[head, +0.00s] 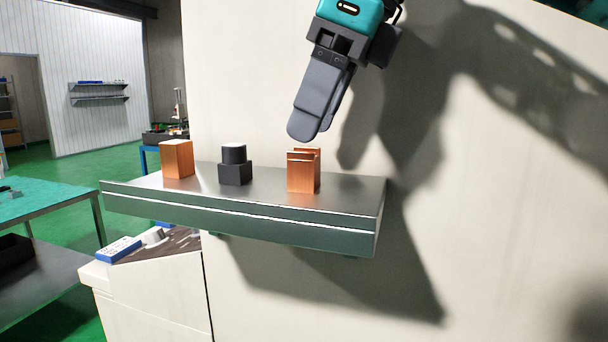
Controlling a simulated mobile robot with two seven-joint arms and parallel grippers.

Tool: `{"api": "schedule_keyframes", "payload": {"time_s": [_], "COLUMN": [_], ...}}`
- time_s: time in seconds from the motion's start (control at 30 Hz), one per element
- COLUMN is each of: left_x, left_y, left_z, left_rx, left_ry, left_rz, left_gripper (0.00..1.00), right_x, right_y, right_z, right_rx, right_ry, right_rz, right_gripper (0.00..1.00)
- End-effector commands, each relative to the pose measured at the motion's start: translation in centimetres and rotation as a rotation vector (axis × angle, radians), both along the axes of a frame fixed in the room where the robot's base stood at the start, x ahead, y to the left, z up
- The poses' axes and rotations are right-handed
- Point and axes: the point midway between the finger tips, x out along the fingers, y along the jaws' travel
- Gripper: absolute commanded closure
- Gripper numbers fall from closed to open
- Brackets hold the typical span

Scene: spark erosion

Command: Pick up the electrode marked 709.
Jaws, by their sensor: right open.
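Three electrodes stand in a row on a grey metal shelf (275,200) fixed to a pale wall or machine side. A plain copper-coloured block (177,159) is at the left. A dark grey electrode (235,168) with a round top on a square base is in the middle. A copper electrode (302,174) with raised ribs on top is at the right. I cannot read a 709 marking on any of them. My right gripper (306,132) is open and empty, pointing down just above the right copper electrode, apart from it. My left gripper is not in view.
The pale panel (510,200) rises close behind the shelf and my right arm. Below left is a cabinet with a blue-and-white box (119,249). A green-topped table (40,198) stands at the far left. The shelf is bare between the electrodes.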

Motion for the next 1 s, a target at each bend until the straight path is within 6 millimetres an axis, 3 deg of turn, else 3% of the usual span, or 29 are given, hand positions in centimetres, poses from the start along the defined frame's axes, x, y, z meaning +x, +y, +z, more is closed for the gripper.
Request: {"api": "schedule_keyframes", "payload": {"time_s": [0.3, 0.63, 1.0], "left_x": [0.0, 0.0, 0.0], "left_y": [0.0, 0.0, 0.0], "left_z": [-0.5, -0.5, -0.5], "left_rx": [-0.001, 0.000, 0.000], "left_ry": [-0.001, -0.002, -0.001], "left_rz": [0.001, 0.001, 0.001], "left_gripper": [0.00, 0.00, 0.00], "right_x": [0.4, 0.4, 0.4], "right_y": [1.1, 1.4, 1.4], "right_z": [-4.3, -4.8, -4.8], "right_rx": [-0.002, 0.001, 0.001], "right_ry": [0.002, 0.000, 0.000], "right_rz": [-0.001, -0.001, -0.001], "right_gripper": [0.38, 0.38, 0.74]}}
